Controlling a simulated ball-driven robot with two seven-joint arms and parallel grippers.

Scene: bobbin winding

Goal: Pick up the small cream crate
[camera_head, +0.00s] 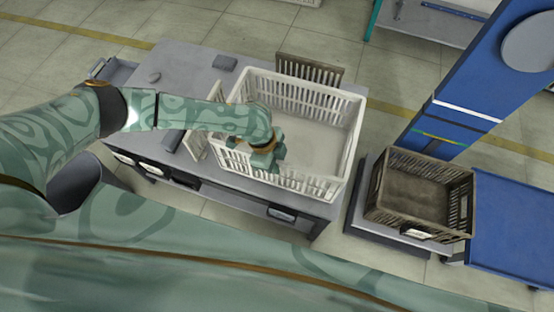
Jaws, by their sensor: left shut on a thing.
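The cream crate (352,125) stands upright and open-topped on the grey table, with slatted walls. No content shows in the part of its floor I can see. My left gripper (267,163) is at its near wall, left of that wall's middle, and is shut on it. My forearm and hand hide part of the crate's left side and near wall. The fingertips are hard to make out. My right gripper is not in view.
A cream slatted panel (196,146) stands just left of the crate, partly behind my arm. A brown slatted piece (310,69) is behind it. A brown crate (418,188) sits on a stand at right, beside a blue column (455,95). The table's back left (185,75) is mostly clear.

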